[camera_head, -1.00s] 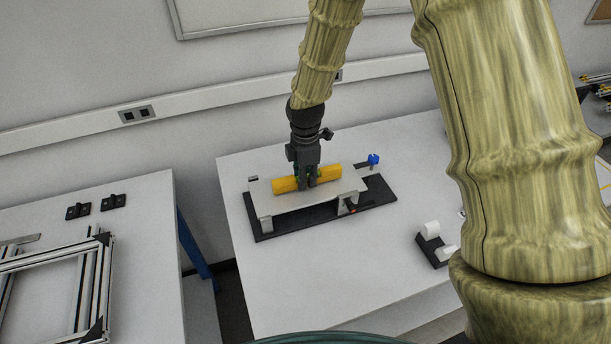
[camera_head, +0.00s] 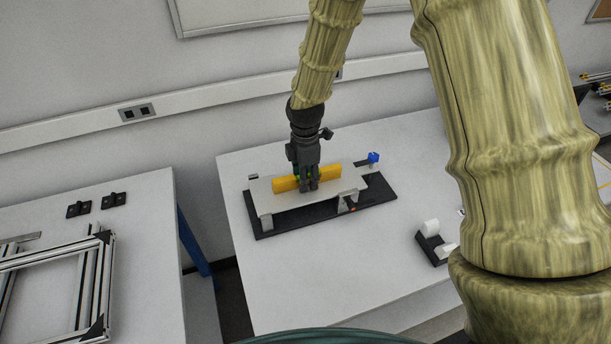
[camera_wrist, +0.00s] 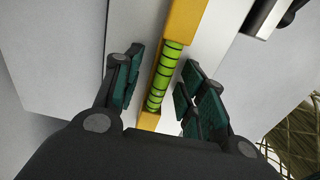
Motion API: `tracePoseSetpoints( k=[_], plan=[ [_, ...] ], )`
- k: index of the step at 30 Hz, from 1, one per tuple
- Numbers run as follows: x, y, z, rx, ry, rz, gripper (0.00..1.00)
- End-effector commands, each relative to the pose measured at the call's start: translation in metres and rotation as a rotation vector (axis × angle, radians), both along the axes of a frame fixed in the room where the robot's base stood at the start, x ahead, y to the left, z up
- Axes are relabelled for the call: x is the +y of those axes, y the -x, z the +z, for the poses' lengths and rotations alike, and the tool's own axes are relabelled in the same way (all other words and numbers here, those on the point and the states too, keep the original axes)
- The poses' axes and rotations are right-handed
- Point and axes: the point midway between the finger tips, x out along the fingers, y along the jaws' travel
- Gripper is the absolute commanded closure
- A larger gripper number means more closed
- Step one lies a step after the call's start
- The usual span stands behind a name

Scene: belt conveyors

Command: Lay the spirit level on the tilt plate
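The yellow spirit level (camera_head: 285,184) lies along the top of the grey tilt plate (camera_head: 262,201), apparently resting on it. In the wrist view, the level (camera_wrist: 184,22) shows its green vial window between my fingers. My gripper (camera_head: 309,187) is down over the middle of the level. In the wrist view, my gripper (camera_wrist: 165,88) has one finger on each side of the level. A clear gap shows on the left side and a narrower one on the right, so the fingers are open around it. The fingers hide the level's middle in the head view.
The plate stands on a black base (camera_head: 378,194) with a blue knob (camera_head: 374,158) at its right end. A black and white dispenser-like object (camera_head: 431,243) sits to the right on the white table (camera_head: 300,290). An aluminium frame (camera_head: 50,262) lies on the left table.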

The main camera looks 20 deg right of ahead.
Motion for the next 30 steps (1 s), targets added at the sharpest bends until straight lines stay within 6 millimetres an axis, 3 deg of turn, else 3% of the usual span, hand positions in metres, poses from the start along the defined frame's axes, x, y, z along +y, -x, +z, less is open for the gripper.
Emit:
tracePoseSetpoints(
  k=[9, 14, 30],
  plan=[
    [0.0, 0.0, 0.001, 0.0, 0.0, 0.0, 0.56],
    [0.0, 0.0, 0.012, -0.002, -0.001, 0.0, 0.56],
    [-0.001, -0.001, 0.097, -0.002, -0.001, -0.001, 0.56]
  ],
)
